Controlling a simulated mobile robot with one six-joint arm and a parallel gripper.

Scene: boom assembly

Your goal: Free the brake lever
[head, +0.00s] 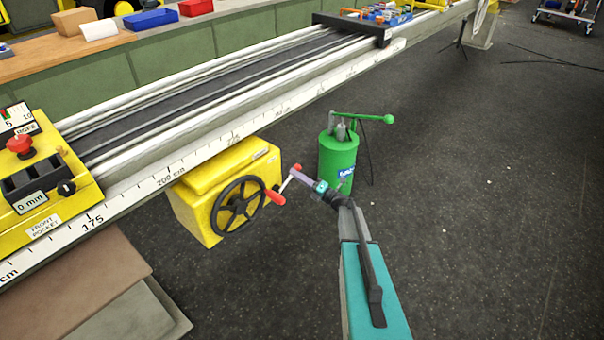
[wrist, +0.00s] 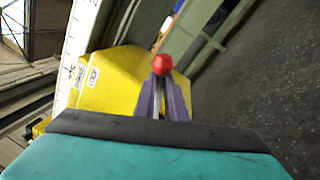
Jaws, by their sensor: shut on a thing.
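The brake lever is a thin pale rod with a small red ball (head: 297,167) at its tip, standing at the right side of the yellow handwheel box (head: 190,210). In the wrist view the red ball (wrist: 162,64) shows just beyond my fingertips. My gripper (head: 303,175) comes from the lower right and is shut on the lever just below the ball. In the wrist view its purple fingers (wrist: 162,92) close around the rod. The box also shows in the wrist view (wrist: 120,85), with small white labels.
A green pump canister (head: 338,160) with a long handle stands close behind my gripper. The scaled rail (head: 240,130) runs above. Open dark floor lies to the right.

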